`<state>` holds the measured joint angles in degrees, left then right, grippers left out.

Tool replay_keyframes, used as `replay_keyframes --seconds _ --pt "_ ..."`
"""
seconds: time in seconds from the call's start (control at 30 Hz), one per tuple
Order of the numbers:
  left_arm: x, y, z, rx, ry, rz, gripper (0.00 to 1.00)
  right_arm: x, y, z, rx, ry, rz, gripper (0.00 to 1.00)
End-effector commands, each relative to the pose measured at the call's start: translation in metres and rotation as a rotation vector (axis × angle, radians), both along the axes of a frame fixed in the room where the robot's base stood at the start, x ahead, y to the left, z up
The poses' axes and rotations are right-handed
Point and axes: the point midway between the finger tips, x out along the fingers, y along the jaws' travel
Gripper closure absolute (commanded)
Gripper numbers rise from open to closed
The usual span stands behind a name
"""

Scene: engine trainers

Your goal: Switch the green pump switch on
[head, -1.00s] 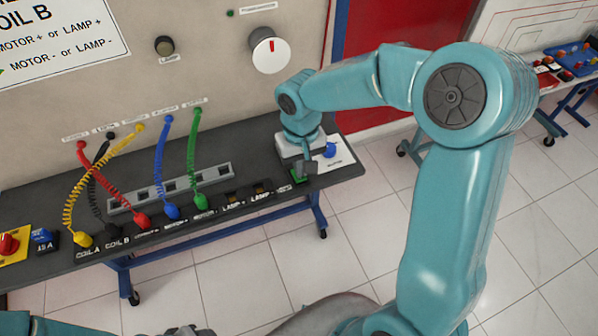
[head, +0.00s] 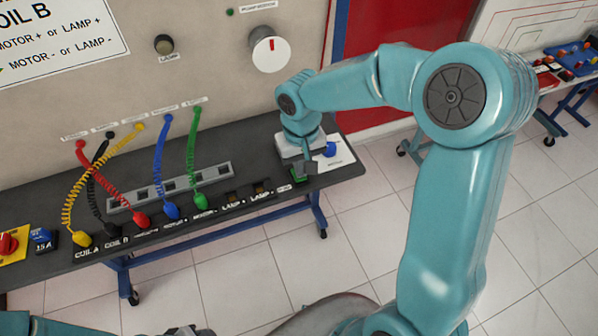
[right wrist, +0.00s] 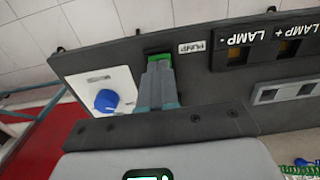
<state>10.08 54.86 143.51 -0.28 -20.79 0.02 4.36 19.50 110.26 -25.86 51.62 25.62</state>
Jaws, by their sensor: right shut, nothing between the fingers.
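The green pump switch (head: 298,178) is at the right end of the dark bench, partly hidden by my right gripper (head: 307,167). In the right wrist view the green switch (right wrist: 159,58) shows just past the fingertips, beside a small PUMP label (right wrist: 195,47). My right gripper (right wrist: 157,68) is shut and empty, with its tips over or against the switch; I cannot tell whether they touch. The switch's position is hidden.
A blue knob (head: 331,149) on a white plate (head: 340,160) sits just right of the gripper; it also shows in the right wrist view (right wrist: 106,100). LAMP sockets (head: 232,198) and coiled cables are to the left. The panel with a white dial (head: 270,55) rises behind.

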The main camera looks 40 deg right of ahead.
Motion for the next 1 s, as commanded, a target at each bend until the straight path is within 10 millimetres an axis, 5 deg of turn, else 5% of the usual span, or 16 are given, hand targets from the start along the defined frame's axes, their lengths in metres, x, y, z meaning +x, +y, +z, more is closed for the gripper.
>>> replay_keyframes --seconds 1.0 --pt "0.000 0.000 -0.014 0.000 0.000 0.000 0.57 0.000 0.000 -0.016 0.000 0.000 0.000 1.00"
